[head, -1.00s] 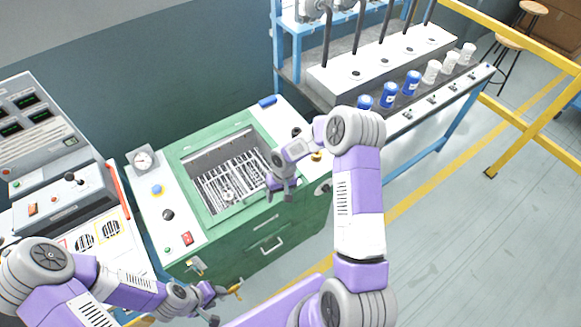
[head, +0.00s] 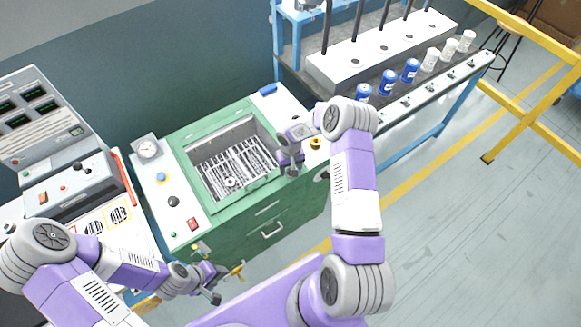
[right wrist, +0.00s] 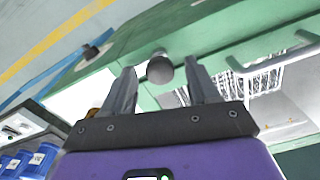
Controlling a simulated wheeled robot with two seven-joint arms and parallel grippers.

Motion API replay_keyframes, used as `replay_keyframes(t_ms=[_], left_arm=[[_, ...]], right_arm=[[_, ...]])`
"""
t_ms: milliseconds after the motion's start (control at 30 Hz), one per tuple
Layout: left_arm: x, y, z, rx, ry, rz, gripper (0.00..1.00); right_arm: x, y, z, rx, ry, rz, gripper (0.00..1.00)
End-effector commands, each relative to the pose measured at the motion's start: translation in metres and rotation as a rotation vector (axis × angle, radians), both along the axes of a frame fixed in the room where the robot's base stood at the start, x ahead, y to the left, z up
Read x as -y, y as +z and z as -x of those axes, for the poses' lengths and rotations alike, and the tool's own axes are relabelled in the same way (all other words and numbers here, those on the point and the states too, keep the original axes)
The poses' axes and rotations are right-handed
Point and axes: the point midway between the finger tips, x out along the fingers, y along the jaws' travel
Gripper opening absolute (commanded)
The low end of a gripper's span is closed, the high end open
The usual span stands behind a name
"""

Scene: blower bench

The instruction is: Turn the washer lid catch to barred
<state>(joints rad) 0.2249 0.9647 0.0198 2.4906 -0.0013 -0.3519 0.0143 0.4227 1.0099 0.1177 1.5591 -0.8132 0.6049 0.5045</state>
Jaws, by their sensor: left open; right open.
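The green washer (head: 207,225) stands in the middle of the head view, with a wire basket in its open tub. My right gripper (head: 289,167) is open over the tub's front right corner. In the right wrist view, a round grey knob (right wrist: 160,68) shows between the spread fingers of my right gripper (right wrist: 163,75). I cannot tell if they touch it or if it is the lid catch. My left gripper (head: 214,284) is open and low in front of the washer, close to a brass-coloured handle (head: 238,270). The catch's setting cannot be read.
A grey control console (head: 60,165) stands at the left. A bench with blue and white cans (head: 387,82) is at the back right. A yellow rail (head: 540,125) crosses the right side. The floor (head: 450,235) on the right is clear.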

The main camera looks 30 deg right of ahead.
Motion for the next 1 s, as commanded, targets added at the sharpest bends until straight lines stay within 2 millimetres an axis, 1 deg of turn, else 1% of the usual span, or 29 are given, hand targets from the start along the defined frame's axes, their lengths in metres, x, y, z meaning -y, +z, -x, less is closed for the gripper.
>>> replay_keyframes(t_ms=[200,233,500,567,600,833,1000], left_arm=[[0.0,0.0,0.0,0.0,0.0,0.0,0.43],[0.0,0.0,0.0,0.0,0.0,0.0,0.43],[0.0,0.0,0.0,0.0,0.0,0.0,0.43],[0.0,0.0,0.0,0.0,0.0,0.0,0.43],[0.0,0.0,0.0,0.0,0.0,0.0,0.43],[0.0,-0.003,0.0,0.0,0.0,0.0,0.43],[0.0,-0.011,0.0,0.0,0.0,0.0,0.43]], right_arm=[[0.0,0.0,0.0,0.001,0.0,0.0,0.59],[0.0,0.0,0.0,0.001,0.0,0.0,0.56],[0.0,0.0,0.0,0.001,0.0,0.0,0.15],[0.0,0.0,0.0,0.001,0.0,0.0,0.06],[0.0,0.0,0.0,0.001,0.0,0.0,0.03],[0.0,-0.001,0.0,0.001,0.023,0.0,0.03],[0.001,-0.001,-0.001,0.002,0.093,0.001,0.03]])
